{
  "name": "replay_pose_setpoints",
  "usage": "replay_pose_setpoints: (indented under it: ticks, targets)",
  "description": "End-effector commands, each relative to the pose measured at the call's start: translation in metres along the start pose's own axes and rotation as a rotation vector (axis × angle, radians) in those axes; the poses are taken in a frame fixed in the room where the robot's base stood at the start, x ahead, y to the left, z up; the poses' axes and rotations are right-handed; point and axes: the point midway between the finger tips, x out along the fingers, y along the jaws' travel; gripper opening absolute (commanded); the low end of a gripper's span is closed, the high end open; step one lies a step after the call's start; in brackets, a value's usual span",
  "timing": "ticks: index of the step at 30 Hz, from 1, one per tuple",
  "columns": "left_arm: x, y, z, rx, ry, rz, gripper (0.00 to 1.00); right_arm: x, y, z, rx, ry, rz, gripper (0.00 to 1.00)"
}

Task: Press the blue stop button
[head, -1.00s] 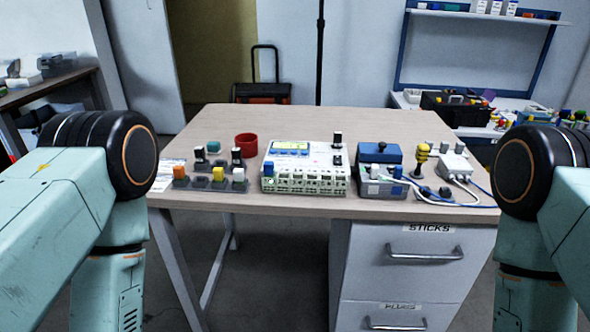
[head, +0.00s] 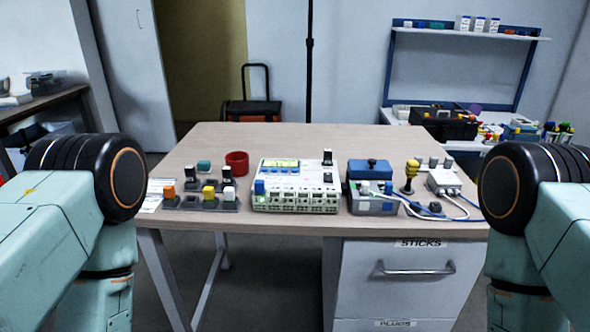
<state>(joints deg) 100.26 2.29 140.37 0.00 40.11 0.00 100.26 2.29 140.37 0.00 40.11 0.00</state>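A grey box with a blue lid (head: 370,168) stands right of centre on the table, with a small dark knob on top. In front of it is a grey unit (head: 362,206) with a small blue piece (head: 388,187) and a white piece on top. Another small blue block (head: 259,187) sits at the front left of the white control box (head: 300,195), which has a lit yellow-green screen. I cannot tell for sure which blue piece is the stop button. Only my arm links show at both sides; both grippers are out of view.
The table (head: 215,145) is clear at the back. A red cup (head: 236,163) and a tray of coloured pieces (head: 200,201) are on the left. A yellow-topped joystick (head: 411,175) and a white box (head: 443,181) with cables are on the right. Drawers (head: 400,280) are below.

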Motion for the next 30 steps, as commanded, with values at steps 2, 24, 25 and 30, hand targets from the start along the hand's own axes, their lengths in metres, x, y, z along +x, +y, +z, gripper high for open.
replay_pose_setpoints:
  ticks: [2,24,25,30]
  targets:
    - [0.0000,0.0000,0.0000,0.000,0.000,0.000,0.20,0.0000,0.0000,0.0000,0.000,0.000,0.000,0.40]
    - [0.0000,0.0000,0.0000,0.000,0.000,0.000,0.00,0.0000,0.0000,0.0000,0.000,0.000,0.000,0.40]
    - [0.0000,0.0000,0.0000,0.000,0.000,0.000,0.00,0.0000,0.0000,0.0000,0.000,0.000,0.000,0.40]
    - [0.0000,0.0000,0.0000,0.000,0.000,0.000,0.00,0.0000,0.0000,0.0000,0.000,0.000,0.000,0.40]
